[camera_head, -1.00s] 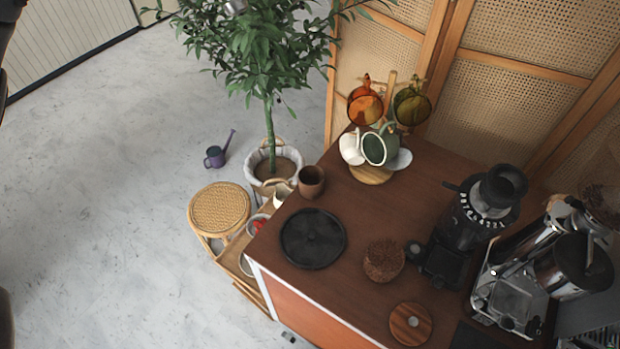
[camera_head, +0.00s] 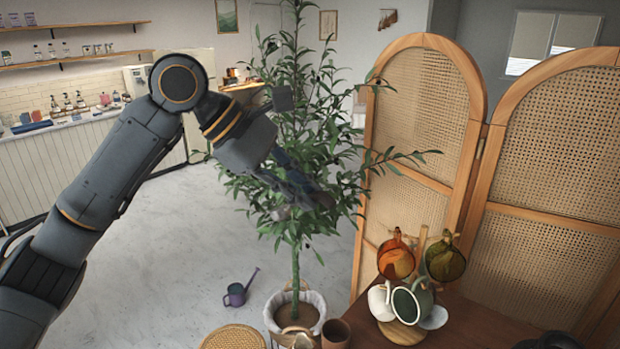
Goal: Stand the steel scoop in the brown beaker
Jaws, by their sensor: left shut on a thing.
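My left gripper (camera_head: 308,192) is in front of the plant's leaves, at the end of the arm that comes in from the left. It is shut on the steel scoop (camera_head: 281,213), which shows only as a small grey piece near the fingertips; leaves and fingers make its outline hard to tell. The brown beaker (camera_head: 335,334) stands at the counter's left edge, cut off by the bottom of the picture. The gripper is above it and a little to its left, well apart from it. The beaker's inside is barely visible. My right gripper is not in view.
A mug tree (camera_head: 420,246) with an orange, an olive, a green and a white cup stands right of the beaker on the counter. The potted plant (camera_head: 296,270) is left of it. A rattan folding screen (camera_head: 420,130) stands behind. A stool (camera_head: 234,338) is at bottom.

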